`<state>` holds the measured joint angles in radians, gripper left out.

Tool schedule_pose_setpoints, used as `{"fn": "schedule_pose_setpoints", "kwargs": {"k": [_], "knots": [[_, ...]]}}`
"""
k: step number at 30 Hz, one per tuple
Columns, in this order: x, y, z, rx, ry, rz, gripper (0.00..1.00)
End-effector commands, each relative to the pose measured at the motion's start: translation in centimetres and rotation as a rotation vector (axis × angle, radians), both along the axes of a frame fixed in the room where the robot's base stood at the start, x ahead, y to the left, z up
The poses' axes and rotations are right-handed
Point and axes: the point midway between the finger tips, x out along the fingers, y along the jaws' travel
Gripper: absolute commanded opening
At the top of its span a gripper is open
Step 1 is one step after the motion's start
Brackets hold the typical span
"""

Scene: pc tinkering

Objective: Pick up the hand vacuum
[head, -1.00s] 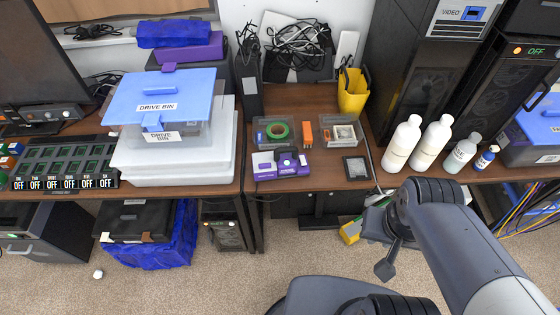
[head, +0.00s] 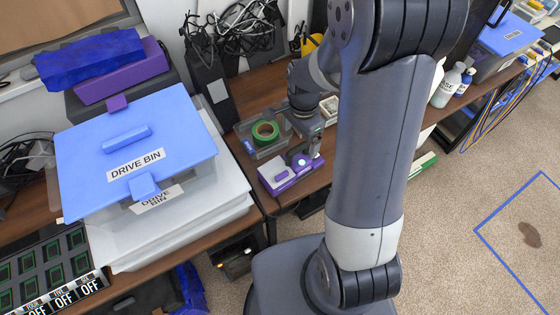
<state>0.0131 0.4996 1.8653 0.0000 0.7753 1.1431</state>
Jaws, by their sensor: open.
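A purple-and-white item (head: 287,177), which may be the hand vacuum, lies on the wooden desk near its front edge, beside the green tape. A dark round part shows at its right end. My gripper (head: 308,148) is over the desk, pointing down, close above and beside the right end of this item. It is open and holds nothing that I can see. Its fingertips are small and partly hidden, so I cannot tell whether they touch the item. My own arm hides the desk to the right.
A clear tray with green tape (head: 265,131) sits just behind the item. A blue-lidded drive bin (head: 136,150) on white boxes stands to the left. A dark upright box (head: 210,92) is behind. White bottles (head: 446,88) stand to the right. The carpet at right is open, with a blue outline and brown stain.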

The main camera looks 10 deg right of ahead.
Motion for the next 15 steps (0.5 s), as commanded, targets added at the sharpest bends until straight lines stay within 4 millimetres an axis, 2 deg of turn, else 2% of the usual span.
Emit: {"fn": "schedule_pose_setpoints", "kwargs": {"k": [9, 15], "knots": [[-0.1, 0.1, -4.2, 0.000, 0.004, 0.000, 0.93], [-0.1, 0.1, -5.3, 0.000, 0.002, 0.001, 0.93]]}}
